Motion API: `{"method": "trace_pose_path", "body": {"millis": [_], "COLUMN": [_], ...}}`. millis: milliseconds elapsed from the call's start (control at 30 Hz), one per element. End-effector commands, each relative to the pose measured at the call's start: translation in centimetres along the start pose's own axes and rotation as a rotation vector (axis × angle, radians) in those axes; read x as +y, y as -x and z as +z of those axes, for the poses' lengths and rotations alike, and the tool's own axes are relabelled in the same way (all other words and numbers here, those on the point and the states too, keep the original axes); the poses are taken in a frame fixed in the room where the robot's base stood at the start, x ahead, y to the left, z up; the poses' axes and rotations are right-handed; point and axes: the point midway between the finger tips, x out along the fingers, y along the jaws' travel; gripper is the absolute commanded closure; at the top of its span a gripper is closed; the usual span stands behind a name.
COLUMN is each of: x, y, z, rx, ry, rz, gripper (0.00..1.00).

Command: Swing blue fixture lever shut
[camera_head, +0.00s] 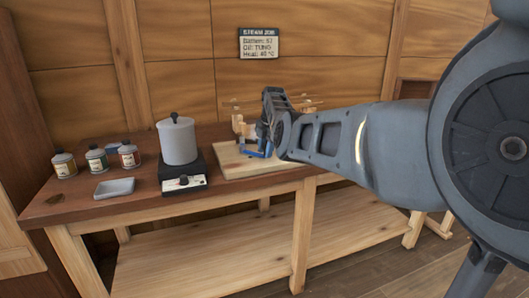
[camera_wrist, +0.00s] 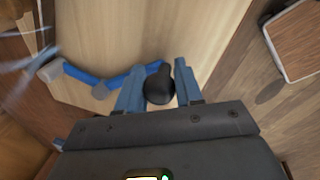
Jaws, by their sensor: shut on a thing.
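The blue fixture lever (camera_wrist: 119,80) lies low over a pale wooden board (camera_wrist: 165,30) in the wrist view. It runs from a grey pivot end at the left to a black knob (camera_wrist: 159,88). My gripper (camera_wrist: 157,84) has its two blue fingers on either side of the knob, shut on it. In the head view, part of the blue lever (camera_head: 258,154) shows on the board (camera_head: 232,164), beside my gripper (camera_head: 266,142). My arm and wrist hide much of the fixture there, so I cannot tell the lever's full angle.
On the bench (camera_head: 85,203), left of the board, stand a grey pot (camera_head: 177,141) on a black hot plate (camera_head: 184,180), a shallow grey dish (camera_head: 114,188) and several small labelled tins (camera_head: 97,159). A sign (camera_head: 258,44) hangs on the plank wall. The lower shelf is largely bare.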

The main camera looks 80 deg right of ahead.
Motion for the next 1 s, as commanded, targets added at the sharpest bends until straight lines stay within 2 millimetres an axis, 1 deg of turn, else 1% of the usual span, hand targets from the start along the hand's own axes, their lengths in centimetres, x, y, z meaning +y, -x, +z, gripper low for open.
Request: {"method": "trace_pose_path", "body": {"millis": [33,333,367,600,867,1000], "x": [-0.1,0.0,0.0,0.0,0.0,0.1], "y": [0.0,0.1,0.1,0.1,0.2,1.3], "z": [0.2,0.2,0.3,0.1,0.1,0.1], "rx": [-0.004,-0.005,-0.005,-0.003,-0.002,-0.003], "ry": [-0.002,-0.002,-0.002,-0.001,-0.001,-0.001], "rz": [0.001,0.002,0.002,0.002,0.001,0.003], "gripper": [1.0,1.0,0.63,0.4,0.4,0.4]}}
